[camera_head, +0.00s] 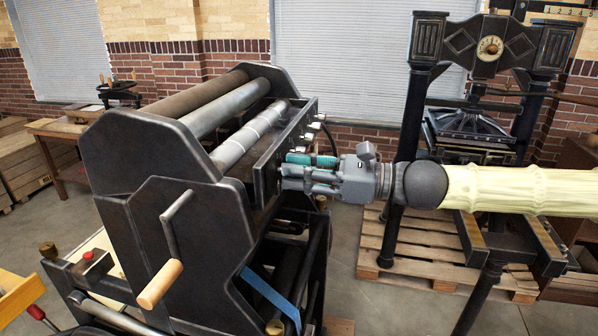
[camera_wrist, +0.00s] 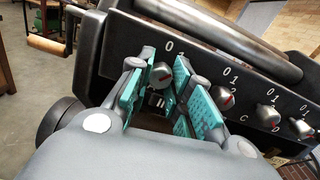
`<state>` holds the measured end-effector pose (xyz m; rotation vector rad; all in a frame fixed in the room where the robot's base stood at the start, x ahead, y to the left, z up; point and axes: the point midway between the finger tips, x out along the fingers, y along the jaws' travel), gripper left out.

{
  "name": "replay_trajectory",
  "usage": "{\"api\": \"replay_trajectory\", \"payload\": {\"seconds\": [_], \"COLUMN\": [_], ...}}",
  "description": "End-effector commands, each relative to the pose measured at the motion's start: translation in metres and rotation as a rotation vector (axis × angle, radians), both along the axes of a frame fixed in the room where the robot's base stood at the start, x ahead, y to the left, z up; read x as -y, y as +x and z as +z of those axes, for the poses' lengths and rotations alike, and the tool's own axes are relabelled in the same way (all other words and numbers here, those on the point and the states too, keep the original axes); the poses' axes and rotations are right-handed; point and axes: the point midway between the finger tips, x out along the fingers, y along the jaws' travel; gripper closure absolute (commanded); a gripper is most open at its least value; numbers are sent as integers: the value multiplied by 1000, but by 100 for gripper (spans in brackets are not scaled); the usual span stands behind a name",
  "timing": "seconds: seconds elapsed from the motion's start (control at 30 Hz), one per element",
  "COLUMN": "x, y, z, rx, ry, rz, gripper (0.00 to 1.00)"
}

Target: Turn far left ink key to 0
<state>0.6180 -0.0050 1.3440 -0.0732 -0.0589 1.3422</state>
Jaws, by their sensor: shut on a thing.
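The far left ink key (camera_wrist: 162,74) is a small grey knob on the dark key panel of the press in the wrist view, below a white 0. My gripper (camera_wrist: 165,68) has its teal-padded fingers on either side of this knob and is shut on it. The knob's pointer is partly hidden, so I cannot tell its exact setting. In the head view my gripper (camera_head: 286,175) reaches from the right to the key panel (camera_head: 280,139), and its fingers hide the key there.
Several more knobs with red pointers, such as the second key (camera_wrist: 225,100), run to the right along the panel. Metal rollers (camera_head: 225,110) lie behind it. A crank handle (camera_head: 160,283) sticks out of the press side. Another press (camera_head: 490,45) stands behind my arm on a pallet.

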Motion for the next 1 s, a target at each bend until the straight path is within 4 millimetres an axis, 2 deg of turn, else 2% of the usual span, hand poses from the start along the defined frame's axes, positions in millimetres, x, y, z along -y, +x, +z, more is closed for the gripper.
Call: {"api": "replay_trajectory", "payload": {"seconds": [0.37, 1.0], "x": [0, 1], "y": [0, 1], "z": [-3, -4], "rx": [80, 537], "ry": [-22, -144], "rz": [-1, -2], "gripper": [100, 100]}}
